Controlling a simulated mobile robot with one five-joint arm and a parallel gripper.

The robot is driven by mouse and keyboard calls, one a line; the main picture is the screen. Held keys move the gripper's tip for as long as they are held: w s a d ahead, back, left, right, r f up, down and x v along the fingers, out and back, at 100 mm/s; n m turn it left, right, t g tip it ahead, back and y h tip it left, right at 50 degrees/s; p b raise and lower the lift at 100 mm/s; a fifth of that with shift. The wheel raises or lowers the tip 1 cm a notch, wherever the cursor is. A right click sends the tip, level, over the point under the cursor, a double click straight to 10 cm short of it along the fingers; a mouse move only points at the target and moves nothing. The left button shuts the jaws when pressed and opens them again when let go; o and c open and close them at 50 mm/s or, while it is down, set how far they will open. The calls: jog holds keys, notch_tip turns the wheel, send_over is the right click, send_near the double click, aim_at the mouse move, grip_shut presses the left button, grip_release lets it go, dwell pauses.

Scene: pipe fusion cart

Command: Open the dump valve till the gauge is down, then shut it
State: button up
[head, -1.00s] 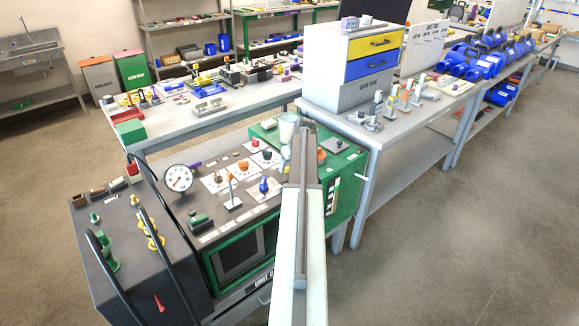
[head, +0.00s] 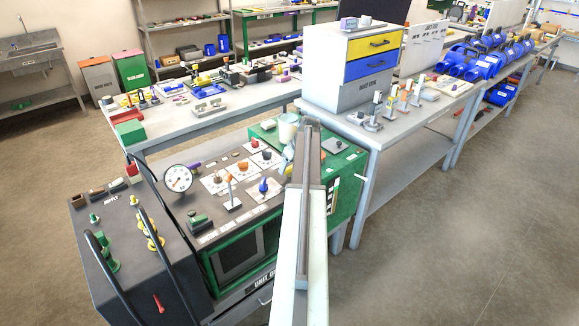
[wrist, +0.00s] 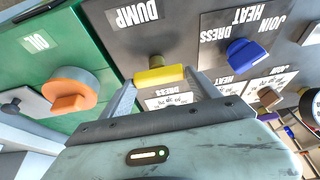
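The dump valve's yellow handle (wrist: 158,75) shows in the wrist view beside the DUMP label (wrist: 132,14). My gripper (wrist: 160,80) has one finger at each end of this handle. I cannot tell whether the fingers press on it or only stand around it. The round white gauge (head: 178,179) stands upright at the panel's back left. Its needle is too small to read surely.
In the wrist view a blue knob (wrist: 245,54) is right of the handle and an orange knob (wrist: 72,88) is left, by the OIL label. A bench with drawers (head: 372,68) is close on the right.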

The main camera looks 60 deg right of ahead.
jog(key=o, duration=0.3)
jog(key=shift+w, duration=0.15)
jog(key=shift+r, duration=0.1)
jog(key=p+v, duration=0.7)
jog(key=shift+r, duration=0.2)
jog(key=shift+a, duration=0.1)
